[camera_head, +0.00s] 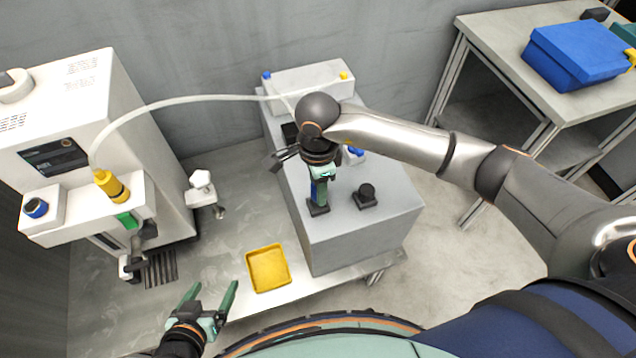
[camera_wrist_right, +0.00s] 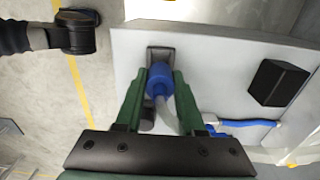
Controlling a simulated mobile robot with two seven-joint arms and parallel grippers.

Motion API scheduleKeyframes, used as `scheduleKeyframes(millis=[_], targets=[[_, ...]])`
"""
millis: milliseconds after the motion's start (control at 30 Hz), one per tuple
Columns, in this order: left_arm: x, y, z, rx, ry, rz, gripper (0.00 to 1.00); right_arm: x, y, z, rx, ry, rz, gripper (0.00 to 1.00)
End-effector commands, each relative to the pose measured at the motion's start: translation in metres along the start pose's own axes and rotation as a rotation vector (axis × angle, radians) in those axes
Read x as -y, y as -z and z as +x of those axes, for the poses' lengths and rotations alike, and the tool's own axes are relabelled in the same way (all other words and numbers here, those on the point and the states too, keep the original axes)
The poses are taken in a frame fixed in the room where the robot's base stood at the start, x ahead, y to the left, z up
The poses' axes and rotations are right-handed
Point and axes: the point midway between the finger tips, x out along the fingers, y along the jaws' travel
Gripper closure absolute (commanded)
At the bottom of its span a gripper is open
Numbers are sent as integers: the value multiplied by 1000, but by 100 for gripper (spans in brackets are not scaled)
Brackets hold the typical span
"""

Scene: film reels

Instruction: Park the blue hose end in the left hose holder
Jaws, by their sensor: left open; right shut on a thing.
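The blue hose end (camera_wrist_right: 159,80) is between the green fingers of my right gripper (camera_head: 319,190), which is shut on it, and a pale hose trails from it in the right wrist view. The black left hose holder (camera_head: 318,209) is on the grey box's top, directly under the gripper; it also shows just beyond the hose end in the right wrist view (camera_wrist_right: 160,54). Whether the hose end is seated in it or just above cannot be told. A second black holder (camera_head: 366,195) stands to the right, empty. My left gripper (camera_head: 208,297) is open and empty at the lower left.
The grey box (camera_head: 350,245) stands on a low platform with a yellow tray (camera_head: 268,268) on it. The white machine (camera_head: 90,140) at left has a yellow hose fitting (camera_head: 111,186). A black block (camera_wrist_right: 279,82) and a blue hose piece (camera_wrist_right: 242,123) lie near my right gripper.

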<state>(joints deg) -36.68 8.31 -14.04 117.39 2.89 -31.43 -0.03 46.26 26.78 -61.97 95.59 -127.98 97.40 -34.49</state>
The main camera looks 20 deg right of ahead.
Motion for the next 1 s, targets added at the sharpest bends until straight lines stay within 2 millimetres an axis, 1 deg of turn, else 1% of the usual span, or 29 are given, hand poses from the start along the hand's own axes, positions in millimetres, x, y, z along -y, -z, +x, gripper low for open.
scheduleKeyframes(millis=[33,167,400,600,1000], targets=[[1,-8,3,7,1,0,15,0,0,8,1,0,0,100],[2,-12,3,14,2,0,15,0,-1,13,2,0,-1,100],[2,-8,1,7,4,1,15,0,0,13,1,1,-1,100],[2,-8,1,7,4,0,15,0,0,13,1,1,-1,100],[3,-15,4,15,5,0,15,0,0,13,0,1,-1,100]])
